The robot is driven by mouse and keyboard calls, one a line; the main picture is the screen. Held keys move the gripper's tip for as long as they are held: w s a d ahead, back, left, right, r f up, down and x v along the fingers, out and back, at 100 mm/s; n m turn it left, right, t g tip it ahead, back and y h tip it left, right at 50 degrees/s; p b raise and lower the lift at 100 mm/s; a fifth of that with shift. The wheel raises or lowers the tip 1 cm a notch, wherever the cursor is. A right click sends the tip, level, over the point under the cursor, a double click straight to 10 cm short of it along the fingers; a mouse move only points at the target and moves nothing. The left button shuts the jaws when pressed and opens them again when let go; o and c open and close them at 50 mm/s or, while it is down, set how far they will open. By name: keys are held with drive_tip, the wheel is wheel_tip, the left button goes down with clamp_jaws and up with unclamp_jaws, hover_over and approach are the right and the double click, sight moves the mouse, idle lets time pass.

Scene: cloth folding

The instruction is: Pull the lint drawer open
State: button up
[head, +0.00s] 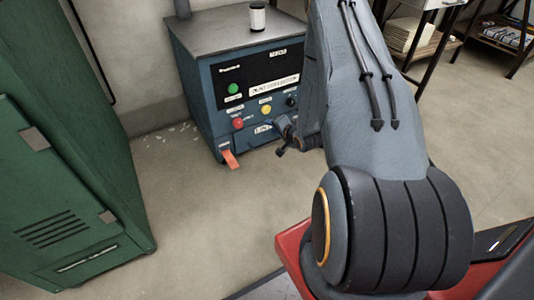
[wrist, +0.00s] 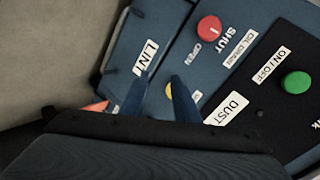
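The blue machine (head: 205,100) stands against the wall in the head view, with its lint drawer low on the front. The drawer front (wrist: 160,32) with a white LINT label (wrist: 146,56) fills the upper middle of the wrist view. In the head view the drawer looks flush, partly hidden by my arm. My gripper (head: 286,143) is in front of the drawer's right part. In the wrist view my gripper (wrist: 158,78) has its two blue fingers apart, tips near the label, with nothing seen between them. I cannot tell whether they touch the drawer.
A red knob (head: 238,123), yellow button (head: 266,110) and green button (head: 233,88) sit above the drawer. A green cabinet (head: 60,190) stands at left. The floor (head: 200,220) before the machine is clear.

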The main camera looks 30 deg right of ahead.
wheel_tip(320, 180, down, 14)
drive_tip(key=s+d+f+m+t+b, duration=0.1)
drive_tip(key=s+d+m+t+b, duration=0.2)
drive_tip(key=b, duration=0.4)
drive_tip(key=shift+m, duration=0.6)
drive_tip(key=shift+a+r+b+x, duration=0.25)
drive_tip(key=shift+b+x, duration=0.35)
drive_tip(key=shift+x, duration=0.85)
drive_tip(key=shift+a+r+b+x, duration=0.2)
drive_tip(key=shift+b+x, duration=0.45)
drive_tip(key=shift+x, duration=0.85)
drive_tip(key=shift+a+r+b+x, duration=0.1)
drive_tip(key=shift+a+b+x, duration=0.35)
drive_tip(key=shift+x, duration=1)
drive_tip(key=shift+w+d, duration=0.1)
drive_tip(key=shift+d, duration=0.05)
clamp_jaws()
